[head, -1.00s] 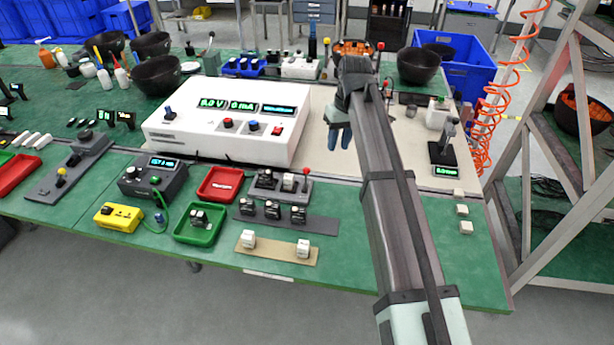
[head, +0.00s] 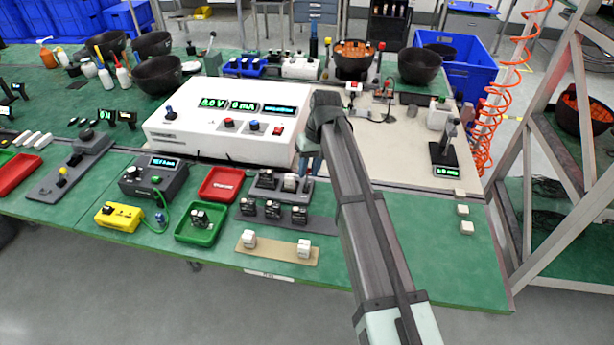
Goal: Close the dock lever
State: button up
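The grey dock (head: 265,187) sits on the green table in front of the white power supply, with black and white modules on it. My gripper (head: 309,168) is over the right end of the dock, by the lever's place. Its bluish fingertips point down and show only partly below the wrist. I cannot tell whether they are open or shut, or whether they touch the lever.
The white power supply (head: 225,125) stands just behind and left of my gripper. A red tray (head: 220,184), a green tray (head: 201,222), a test box (head: 153,178) and a grey strip of modules (head: 322,225) lie nearby.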

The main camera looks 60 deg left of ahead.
aim_at(309, 169)
jog(key=shift+x, duration=1.65)
grip_shut()
